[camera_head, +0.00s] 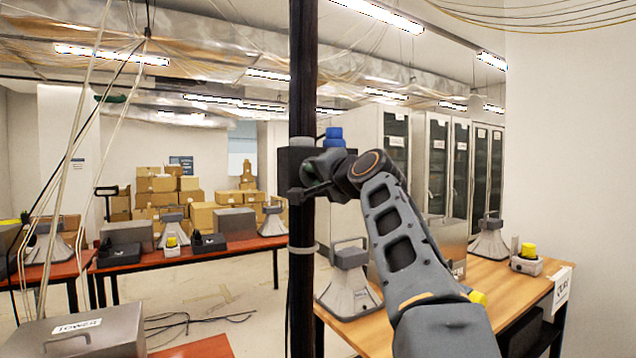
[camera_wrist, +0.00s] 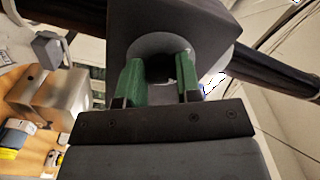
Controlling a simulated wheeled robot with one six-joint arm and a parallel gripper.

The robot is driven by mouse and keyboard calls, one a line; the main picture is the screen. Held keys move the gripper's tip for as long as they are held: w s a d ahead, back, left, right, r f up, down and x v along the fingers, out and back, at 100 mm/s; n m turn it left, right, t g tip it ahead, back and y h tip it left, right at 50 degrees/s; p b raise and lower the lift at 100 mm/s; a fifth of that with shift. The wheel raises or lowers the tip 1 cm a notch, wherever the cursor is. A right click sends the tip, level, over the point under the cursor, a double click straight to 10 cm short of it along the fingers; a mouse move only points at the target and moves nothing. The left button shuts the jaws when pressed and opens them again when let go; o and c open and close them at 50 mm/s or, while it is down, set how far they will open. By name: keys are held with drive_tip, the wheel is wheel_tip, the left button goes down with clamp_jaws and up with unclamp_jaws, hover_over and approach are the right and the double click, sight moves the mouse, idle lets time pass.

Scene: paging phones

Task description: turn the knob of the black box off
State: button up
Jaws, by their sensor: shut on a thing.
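The black box (camera_head: 289,166) is fixed to a dark upright pole at about the middle of the head view. In the wrist view the box (camera_wrist: 170,20) fills the top middle, with a pale round knob (camera_wrist: 160,46) on its face. My gripper (camera_wrist: 158,66) has its two green fingers on either side of the knob, shut on it. In the head view my gripper is dark and partly hidden by my wrist against the box. The knob's pointer or marking cannot be made out.
The dark pole (camera_head: 302,75) runs from ceiling to floor. A wooden table (camera_head: 505,283) with grey horn-shaped devices stands at right. Red-topped tables (camera_head: 205,250) with boxes and phones stand at left. A grey metal case (camera_head: 90,335) is at the front left. Pale cables hang at left.

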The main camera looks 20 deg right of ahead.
drive_tip(key=shift+f+n+b, duration=0.15)
drive_tip(key=shift+n+b, duration=0.35)
drive_tip(key=shift+n, duration=1.2)
drive_tip(key=o, duration=0.9)
drive_tip(key=shift+s, duration=0.1)
drive_tip(key=s+b, duration=0.1)
drive_tip(key=s, duration=0.3)
drive_tip(key=s+d+b, duration=0.1)
drive_tip(key=s, duration=0.4)
drive_tip(key=s+b, duration=0.2)
drive_tip(key=s, duration=0.2)
drive_tip(key=shift+s+d, duration=0.25)
drive_tip(key=shift+d, duration=0.05)
drive_tip(key=shift+d, duration=0.1)
